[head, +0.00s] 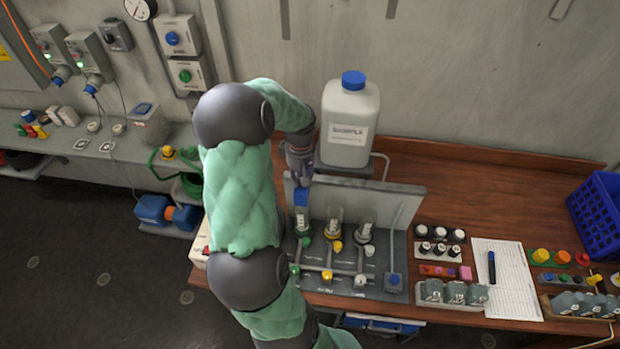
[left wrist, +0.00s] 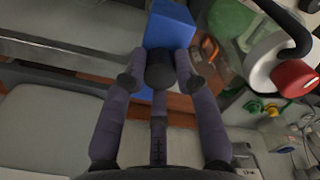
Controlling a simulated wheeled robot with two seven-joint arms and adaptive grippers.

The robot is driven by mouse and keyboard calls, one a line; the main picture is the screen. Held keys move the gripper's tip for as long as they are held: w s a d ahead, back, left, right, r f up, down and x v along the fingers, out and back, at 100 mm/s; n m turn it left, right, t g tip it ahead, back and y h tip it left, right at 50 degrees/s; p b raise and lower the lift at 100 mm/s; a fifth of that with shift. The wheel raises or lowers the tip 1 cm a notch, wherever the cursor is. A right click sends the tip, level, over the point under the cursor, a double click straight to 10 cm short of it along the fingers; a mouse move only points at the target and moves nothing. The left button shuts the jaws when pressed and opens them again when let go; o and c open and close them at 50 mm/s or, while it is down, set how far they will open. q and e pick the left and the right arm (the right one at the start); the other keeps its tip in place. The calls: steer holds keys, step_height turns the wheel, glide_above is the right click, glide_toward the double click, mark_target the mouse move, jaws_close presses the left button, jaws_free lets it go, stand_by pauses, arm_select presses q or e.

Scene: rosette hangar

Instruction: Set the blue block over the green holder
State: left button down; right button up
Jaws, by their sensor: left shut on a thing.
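The blue block (head: 301,197) is at the back left of the grey panel rig. My left gripper (head: 300,168) reaches down on it from above, and its fingers are shut on the block. In the left wrist view the block (left wrist: 170,24) shows beyond the fingertips of the gripper (left wrist: 160,72). A green piece (head: 305,241), which looks like the green holder, shows just below the block in the head view. Whether the block touches it or hangs above it, I cannot tell. My right gripper is not in view.
Two clear cylinders stand right of the block, over a yellow holder (head: 333,233) and a white holder (head: 366,236). A grey upright plate (head: 400,200) backs the rig (head: 375,288). A white jug (head: 349,120) stands behind. A paper sheet (head: 508,290) and bottles lie right.

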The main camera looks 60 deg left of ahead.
arm_select(q)
steer(key=shift+s+f, duration=0.1)
steer(key=shift+s, duration=0.05)
steer(key=c, duration=1.2)
jaws_free()
steer(key=shift+c, duration=0.2)
steer(key=o, duration=0.3)
steer(key=shift+a, duration=0.1)
steer(key=shift+s+a, duration=0.1)
steer(key=shift+s, duration=0.05)
steer(key=shift+r, duration=0.4)
step_height(320, 180, up, 11)
steer(key=shift+r, duration=0.15)
